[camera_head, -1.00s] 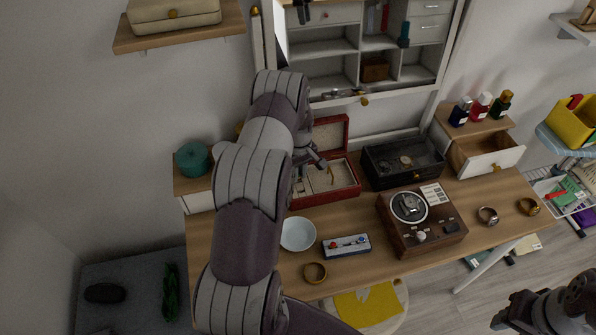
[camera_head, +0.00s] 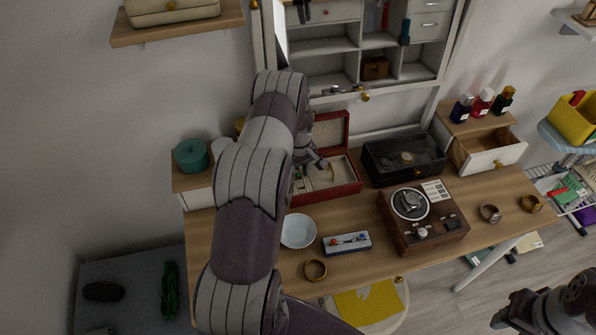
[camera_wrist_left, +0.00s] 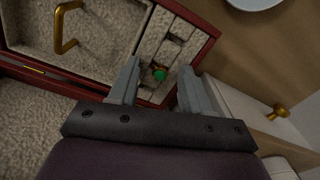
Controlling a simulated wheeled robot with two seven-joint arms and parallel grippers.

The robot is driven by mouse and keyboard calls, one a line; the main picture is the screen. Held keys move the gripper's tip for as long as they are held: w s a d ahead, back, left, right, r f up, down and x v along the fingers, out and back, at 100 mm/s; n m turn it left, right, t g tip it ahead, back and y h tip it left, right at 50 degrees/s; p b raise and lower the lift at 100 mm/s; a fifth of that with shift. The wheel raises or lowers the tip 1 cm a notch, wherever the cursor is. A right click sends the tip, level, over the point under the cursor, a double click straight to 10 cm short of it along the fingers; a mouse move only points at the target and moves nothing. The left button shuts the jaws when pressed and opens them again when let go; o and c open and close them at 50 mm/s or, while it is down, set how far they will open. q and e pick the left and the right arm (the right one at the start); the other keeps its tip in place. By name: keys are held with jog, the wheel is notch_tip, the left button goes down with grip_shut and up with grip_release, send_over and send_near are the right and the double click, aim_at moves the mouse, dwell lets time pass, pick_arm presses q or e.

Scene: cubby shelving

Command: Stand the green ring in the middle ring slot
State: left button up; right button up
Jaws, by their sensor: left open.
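The open red jewelry box (camera_head: 350,188) stands on the desk, with its pale lining and a strip of ring slots (camera_wrist_left: 174,38) along one side in the left wrist view. The green ring (camera_wrist_left: 159,73), a gold band with a green stone, sits at a slot in that strip. I cannot tell how many slots lie beyond it or how upright it is. My left gripper (camera_head: 320,164) is over the box; in the wrist view its open fingers (camera_wrist_left: 158,88) are on either side of the ring, seemingly apart from it. My right gripper (camera_head: 508,312) is at the lower right, its fingers unclear.
A gold handle (camera_wrist_left: 58,30) rises inside the box.

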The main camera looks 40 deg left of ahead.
aim_at(299, 174)
pick_arm(q)
notch_tip(299, 174, up, 13)
jog(key=b, duration=0.2)
jog(key=shift+f, duration=0.15)
jog(key=shift+w, duration=0.15)
jog(key=s+d+r+m, duration=0.3)
jog(key=s+d+m, duration=0.4)
jog(key=s+d, duration=0.2)
jog(key=s+d+r+m+t, duration=0.1)
jog(key=s+d+r+m, duration=0.2)
jog(key=s+d+m, duration=0.3)
jog(key=s+d, duration=0.3)
jog(key=d, duration=0.3)
jog(key=shift+d+m+t, duration=0.3)
jog(key=shift+m, duration=0.1)
jog(key=shift+s, duration=0.15)
